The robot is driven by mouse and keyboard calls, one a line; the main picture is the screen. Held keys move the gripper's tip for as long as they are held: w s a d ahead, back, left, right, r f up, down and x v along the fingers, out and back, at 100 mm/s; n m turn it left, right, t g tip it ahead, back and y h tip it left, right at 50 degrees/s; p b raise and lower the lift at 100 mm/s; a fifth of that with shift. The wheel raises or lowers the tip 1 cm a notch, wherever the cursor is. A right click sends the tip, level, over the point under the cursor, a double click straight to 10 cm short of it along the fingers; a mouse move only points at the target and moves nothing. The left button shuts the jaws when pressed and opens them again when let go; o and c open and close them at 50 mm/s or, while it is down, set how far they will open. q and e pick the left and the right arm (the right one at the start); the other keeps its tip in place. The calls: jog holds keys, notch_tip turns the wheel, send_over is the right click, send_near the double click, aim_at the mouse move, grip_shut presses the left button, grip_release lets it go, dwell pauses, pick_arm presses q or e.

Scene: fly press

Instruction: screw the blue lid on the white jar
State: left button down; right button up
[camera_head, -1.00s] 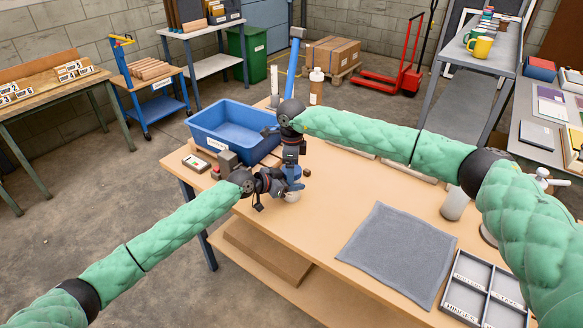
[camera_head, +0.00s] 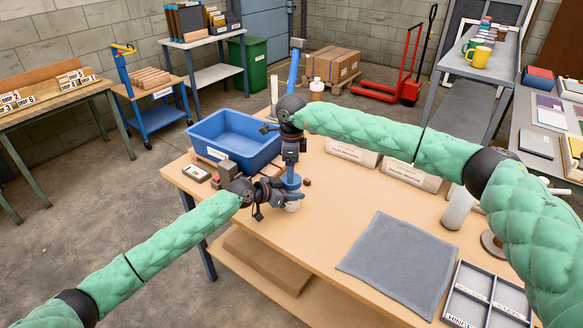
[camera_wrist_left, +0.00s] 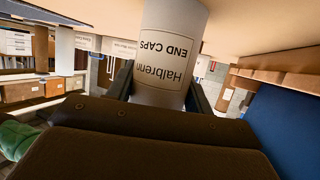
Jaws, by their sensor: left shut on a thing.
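The white jar (camera_head: 293,206) stands upright near the left end of the table. Its label, reading "Halbrenn END CAPS", shows upside down in the left wrist view (camera_wrist_left: 165,60). My left gripper (camera_head: 286,198) is shut on the jar from the left, with a finger on each side in the left wrist view. The blue lid (camera_head: 291,182) is just above the jar, under my right gripper (camera_head: 290,168), which points straight down. The fingers are too small to tell whether they grip the lid. Whether the lid touches the jar is hidden.
A blue bin (camera_head: 235,135) stands behind the jar, with a small boxed device (camera_head: 197,173) to the left. A grey mat (camera_head: 397,262) and a divided tray (camera_head: 487,295) lie to the right. Two labelled packs (camera_head: 410,176) lie behind. The table between is clear.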

jog(key=shift+r+n, duration=1.3)
jog(key=shift+r, duration=0.45)
jog(key=shift+f, duration=0.1)
jog(key=shift+f, duration=3.9)
jog(key=c, duration=1.1)
jog(key=shift+o, duration=0.2)
